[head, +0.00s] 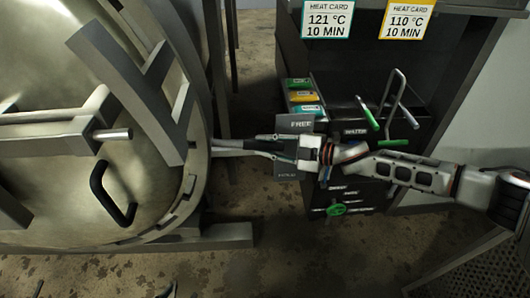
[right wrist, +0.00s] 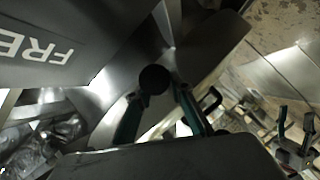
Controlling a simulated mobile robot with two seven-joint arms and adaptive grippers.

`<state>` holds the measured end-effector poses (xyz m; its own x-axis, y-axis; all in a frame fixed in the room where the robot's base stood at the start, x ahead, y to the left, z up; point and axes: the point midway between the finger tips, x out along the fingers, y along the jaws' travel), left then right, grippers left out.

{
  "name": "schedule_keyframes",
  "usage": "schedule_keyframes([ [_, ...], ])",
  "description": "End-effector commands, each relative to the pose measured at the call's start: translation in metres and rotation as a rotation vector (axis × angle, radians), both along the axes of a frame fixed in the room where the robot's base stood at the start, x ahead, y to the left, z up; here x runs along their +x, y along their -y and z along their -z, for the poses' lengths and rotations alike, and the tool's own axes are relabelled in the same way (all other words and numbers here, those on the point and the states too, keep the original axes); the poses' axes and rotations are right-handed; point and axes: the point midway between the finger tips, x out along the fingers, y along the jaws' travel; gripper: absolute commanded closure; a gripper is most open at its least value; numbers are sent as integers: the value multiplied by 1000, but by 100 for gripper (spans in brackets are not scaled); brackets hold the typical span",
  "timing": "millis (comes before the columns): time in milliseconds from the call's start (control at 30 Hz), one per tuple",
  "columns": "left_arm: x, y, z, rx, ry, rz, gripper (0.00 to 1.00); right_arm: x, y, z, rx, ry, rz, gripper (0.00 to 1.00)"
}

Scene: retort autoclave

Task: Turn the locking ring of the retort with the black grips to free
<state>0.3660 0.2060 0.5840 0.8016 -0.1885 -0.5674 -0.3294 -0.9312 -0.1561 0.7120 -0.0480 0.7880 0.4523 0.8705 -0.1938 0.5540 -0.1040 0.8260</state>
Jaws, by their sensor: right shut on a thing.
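The round metal retort door (head: 60,215) fills the left of the head view, with the notched locking ring (head: 203,165) around it. A metal bar (head: 228,146) sticks out rightward from the ring's edge. My right gripper (head: 262,146) reaches in from the right to the bar's outer end. The right wrist view shows a round black grip (right wrist: 153,80) between its two dark green fingers, and the gripper is shut on it. A "FREE" plate (head: 295,123) is just above the gripper, and a second plate (head: 287,168) is partly behind it. A small dark tip at the bottom edge may be my left gripper (head: 168,290).
A black U-shaped handle (head: 127,214) is on the door. A dark cabinet (head: 345,45) behind my right arm holds coloured cards (head: 303,96), green-ended levers (head: 370,116) and a green knob (head: 336,209). Stained floor (head: 300,260) is open below the arm.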

Motion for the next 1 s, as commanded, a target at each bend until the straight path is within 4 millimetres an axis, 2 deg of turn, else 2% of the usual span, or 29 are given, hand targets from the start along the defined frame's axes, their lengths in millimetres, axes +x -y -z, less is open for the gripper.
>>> schedule_keyframes([
  [33, 4, -1, -15, 0, 13, -4, 60, 5, -6, -45, 14, 31, -6, 100],
  [100, 2, -2, -16, 0, 8, -7, 60, 4, -4, -51, 3, 25, -6, 100],
  [233, -2, -3, -15, -2, -4, -12, 60, 3, -1, -56, -12, 14, -4, 100],
  [667, -6, -4, -10, -2, -16, -15, 60, 2, 1, -51, -21, 2, -4, 100],
  [700, -6, -4, -10, -2, -16, -15, 60, 2, 1, -51, -22, 2, -3, 71],
  [733, -6, -4, -10, -2, -16, -15, 60, 2, 1, -51, -22, 2, -3, 64],
  [1000, -7, -4, -9, -2, -18, -16, 60, 2, 3, -46, -28, 0, 1, 62],
])
